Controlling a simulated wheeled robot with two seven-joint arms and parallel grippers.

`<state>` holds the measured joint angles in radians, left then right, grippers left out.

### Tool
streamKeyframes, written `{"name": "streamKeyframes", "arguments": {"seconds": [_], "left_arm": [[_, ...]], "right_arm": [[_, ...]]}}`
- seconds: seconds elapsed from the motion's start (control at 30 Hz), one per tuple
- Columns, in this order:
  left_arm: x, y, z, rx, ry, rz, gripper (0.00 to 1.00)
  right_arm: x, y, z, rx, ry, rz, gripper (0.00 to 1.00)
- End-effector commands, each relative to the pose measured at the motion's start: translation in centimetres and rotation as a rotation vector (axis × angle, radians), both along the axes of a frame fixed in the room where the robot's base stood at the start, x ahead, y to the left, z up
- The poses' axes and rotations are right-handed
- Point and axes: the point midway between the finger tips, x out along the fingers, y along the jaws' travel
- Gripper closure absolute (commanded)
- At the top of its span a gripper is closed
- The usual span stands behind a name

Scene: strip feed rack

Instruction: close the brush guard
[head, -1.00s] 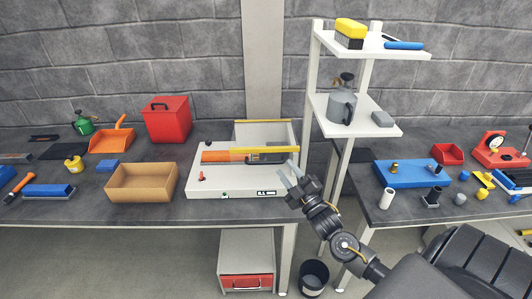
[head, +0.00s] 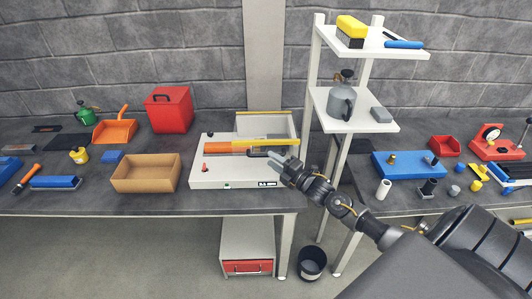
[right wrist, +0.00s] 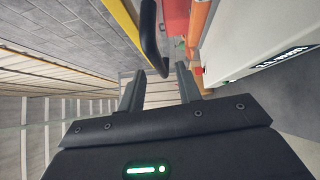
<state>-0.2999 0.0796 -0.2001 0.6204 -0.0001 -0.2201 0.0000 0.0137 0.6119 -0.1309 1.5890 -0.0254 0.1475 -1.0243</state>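The white strip feed machine (head: 215,178) stands on the left bench and carries an orange roller-like part (head: 218,148). A yellow-edged guard bar (head: 275,141) runs along its right part, with a black handle (head: 258,154) in front. In the right wrist view the black handle (right wrist: 150,40) hangs just ahead of my fingers, beside the yellow edge (right wrist: 121,18). My right gripper (head: 276,158) is at the handle's right end. Its fingers are apart in the right wrist view (right wrist: 158,88), with the handle's lower end near the gap; contact cannot be told. My left gripper is out of view.
A white shelf (head: 345,125) with a grey can stands right of the machine, close to my right arm. A cardboard box (head: 146,185) and a red box (head: 170,112) are to its left. A dark bin (head: 312,263) stands on the floor.

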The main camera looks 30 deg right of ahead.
Motion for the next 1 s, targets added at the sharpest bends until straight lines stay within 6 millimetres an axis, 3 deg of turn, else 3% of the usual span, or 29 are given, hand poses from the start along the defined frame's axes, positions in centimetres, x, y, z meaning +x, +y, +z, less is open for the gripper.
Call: {"name": "streamKeyframes", "arguments": {"seconds": [0.1,0.3,0.63,0.9,1.0], "left_arm": [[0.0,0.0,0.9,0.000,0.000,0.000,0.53],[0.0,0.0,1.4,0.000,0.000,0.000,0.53],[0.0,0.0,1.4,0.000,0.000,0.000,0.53],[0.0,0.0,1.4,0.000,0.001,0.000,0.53],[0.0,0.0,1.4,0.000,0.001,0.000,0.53]], "right_arm": [[2.0,0.5,0.5,0.002,-0.001,0.000,0.66],[3.7,0.9,0.3,0.001,0.000,0.000,0.66],[4.0,1.0,0.2,0.001,0.001,0.001,0.66],[4.0,0.9,0.2,0.001,0.000,0.001,1.00],[4.0,0.9,0.2,0.001,0.000,0.001,1.00]]}}
